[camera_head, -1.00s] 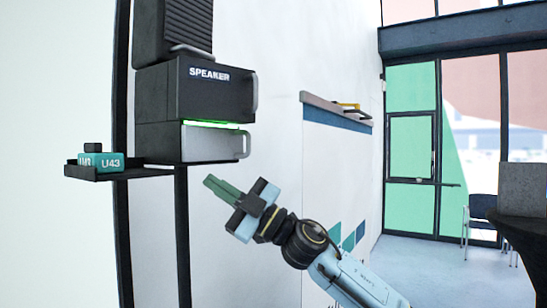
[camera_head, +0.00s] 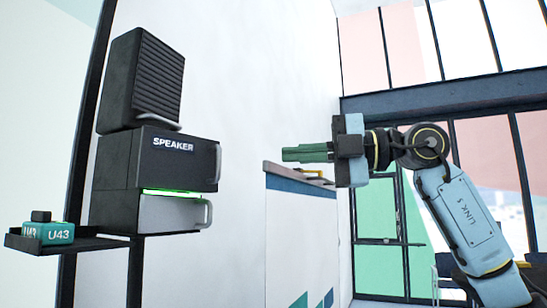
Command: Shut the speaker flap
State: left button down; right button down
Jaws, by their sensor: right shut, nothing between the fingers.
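A dark box labelled SPEAKER (camera_head: 172,160) stands in a stack on the left, with a light handle (camera_head: 217,162) at its right edge. I cannot tell for sure which panel is its flap or how far it stands open. A ribbed dark unit (camera_head: 158,78) with a handle at its lower edge sits above it. A lower unit with a pale front (camera_head: 170,213) and its own handle sits below, under a glowing green strip. My right gripper (camera_head: 285,154) is shut and empty, to the right of the SPEAKER box, apart from it, fingers pointing left. My left gripper is not in view.
A small shelf (camera_head: 100,243) at lower left bears a teal block marked U43 (camera_head: 48,233). A wall ledge (camera_head: 300,180) with a yellow item lies behind my gripper. Open space lies between stack and gripper.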

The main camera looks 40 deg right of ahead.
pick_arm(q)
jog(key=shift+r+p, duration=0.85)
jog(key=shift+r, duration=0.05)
pick_arm(e)
jog(key=w+d+x, duration=0.1)
jog(key=d+x, duration=0.1)
jog(key=x, duration=0.9)
jog(key=shift+w, duration=0.7)
